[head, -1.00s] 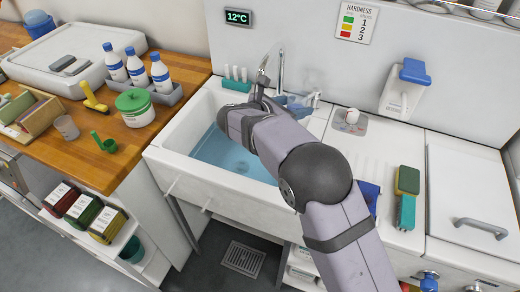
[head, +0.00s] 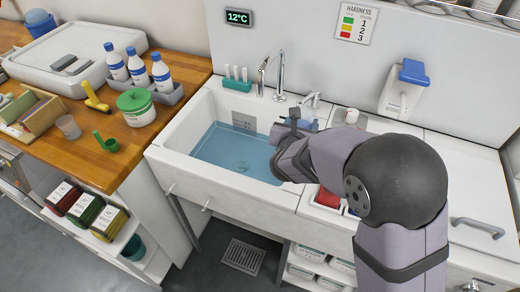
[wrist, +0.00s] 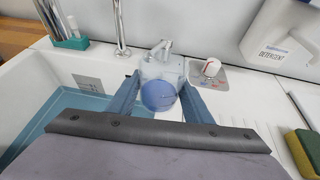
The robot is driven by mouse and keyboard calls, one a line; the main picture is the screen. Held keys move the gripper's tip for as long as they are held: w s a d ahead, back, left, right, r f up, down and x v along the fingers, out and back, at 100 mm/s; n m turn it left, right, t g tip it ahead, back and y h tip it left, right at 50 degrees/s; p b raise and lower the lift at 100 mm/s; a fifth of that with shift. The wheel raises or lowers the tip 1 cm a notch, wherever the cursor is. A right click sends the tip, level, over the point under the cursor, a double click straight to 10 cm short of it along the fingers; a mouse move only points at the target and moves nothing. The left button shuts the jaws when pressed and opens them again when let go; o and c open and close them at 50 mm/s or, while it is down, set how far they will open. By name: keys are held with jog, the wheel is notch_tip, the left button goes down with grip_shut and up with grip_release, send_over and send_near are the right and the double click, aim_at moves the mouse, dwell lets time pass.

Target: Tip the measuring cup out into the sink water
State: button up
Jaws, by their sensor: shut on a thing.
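My gripper (head: 296,122) is at the right end of the sink (head: 170,167), near its back right corner. Its two fingers (wrist: 122,98) are shut on a translucent pale blue measuring cup (wrist: 160,70), which also shows partly behind the gripper in the head view (head: 309,123). A darker blue round patch shows on the cup between the fingers; I cannot tell whether it is liquid or the cup's base. The sink water (head: 235,150) is blue and lies left of the gripper; it also shows in the wrist view (wrist: 70,103).
A tall tap (head: 280,75) and a small tap (head: 313,100) stand behind the sink. A teal holder (head: 237,85) is at the back left. The left part of the basin is clear.

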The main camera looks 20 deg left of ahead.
jog(key=shift+s+d+f, duration=0.15)
jog(key=shift+s+f, duration=0.05)
jog(key=shift+s, duration=0.1)
jog(key=shift+r, duration=0.1)
jog(key=p, duration=0.2)
jog(key=a+r+n+p, duration=0.1)
jog(key=p, duration=0.2)
jog(key=shift+s+a+n+h, duration=0.1)
jog(key=shift+s+n+h, duration=0.1)
jog(key=shift+n+h, duration=0.1)
jog(key=shift+s+a+f+n+t+h+p, duration=0.15)
jog(key=shift+a+f+n+t+h+p, duration=0.3)
jog(key=shift+a+f+n+p, duration=0.3)
jog(key=shift+s+a+f+n+t+h+p, duration=0.2)
jog(key=shift+a+n+t+h, duration=0.25)
jog(key=shift+n, duration=0.75)
jog(key=shift+s+a+f+n+t+h+p, duration=0.1)
jog(key=shift+a+f+n+t+h, duration=0.35)
jog(key=shift+n, duration=0.7)
jog(key=shift+s+a+f+n+t+h+p, duration=0.2)
jog(key=shift+n+t+h, duration=0.35)
jog(key=shift+n, duration=0.65)
jog(key=shift+w+r, duration=0.15)
jog(key=shift+r, duration=0.05)
